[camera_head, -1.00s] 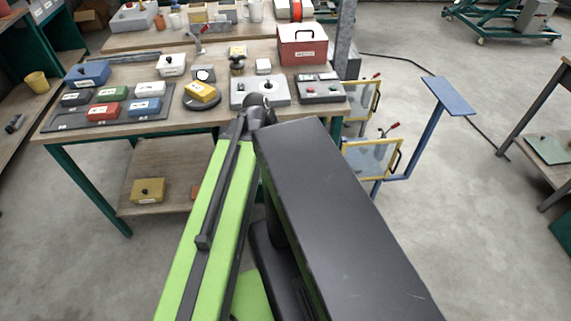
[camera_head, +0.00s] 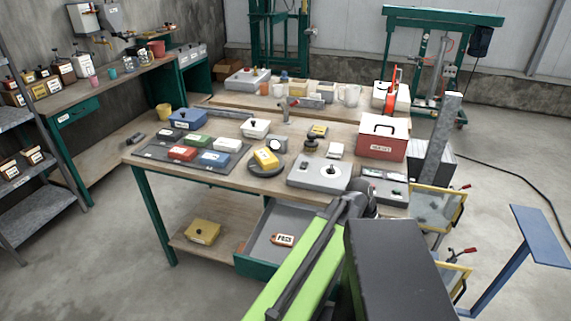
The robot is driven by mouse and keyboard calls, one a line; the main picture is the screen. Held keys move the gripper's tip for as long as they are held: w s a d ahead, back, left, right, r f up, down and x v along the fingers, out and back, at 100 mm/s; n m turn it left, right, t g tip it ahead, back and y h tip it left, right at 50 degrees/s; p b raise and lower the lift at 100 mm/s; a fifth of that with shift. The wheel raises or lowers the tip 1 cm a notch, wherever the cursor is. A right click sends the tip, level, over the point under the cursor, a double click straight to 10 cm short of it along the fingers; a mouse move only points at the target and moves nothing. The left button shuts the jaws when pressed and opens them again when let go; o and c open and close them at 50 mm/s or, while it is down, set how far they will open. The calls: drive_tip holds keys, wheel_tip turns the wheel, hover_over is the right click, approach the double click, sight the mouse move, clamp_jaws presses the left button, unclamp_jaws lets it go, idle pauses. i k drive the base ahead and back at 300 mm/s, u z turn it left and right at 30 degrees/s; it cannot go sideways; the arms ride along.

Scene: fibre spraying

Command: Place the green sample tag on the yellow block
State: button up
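A yellow block (camera_head: 266,158) with a white label sits on a dark round disc (camera_head: 262,171) on the workbench. A green block (camera_head: 195,140) with a white label lies on the dark mat (camera_head: 155,151) left of it, among red, blue and white ones. I cannot make out a separate green tag. A red-and-white tag (camera_head: 283,240) lies in an open grey drawer (camera_head: 262,255) under the bench. My arm reaches up from the bottom toward the bench's front right; my gripper does not show.
A yellow box (camera_head: 202,231) sits on the lower shelf. Yellow-framed panels (camera_head: 437,207) and a blue stand (camera_head: 541,234) are at right. Floor at lower left is clear.

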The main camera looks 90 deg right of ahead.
sight(266, 156)
drive_tip(key=u, duration=0.15)
drive_tip(key=k, duration=0.6)
drive_tip(key=z, duration=1.05)
drive_tip(key=i, duration=1.6)
drive_tip(key=z, duration=0.65)
drive_tip(key=i, duration=0.8)
drive_tip(key=z, duration=0.3)
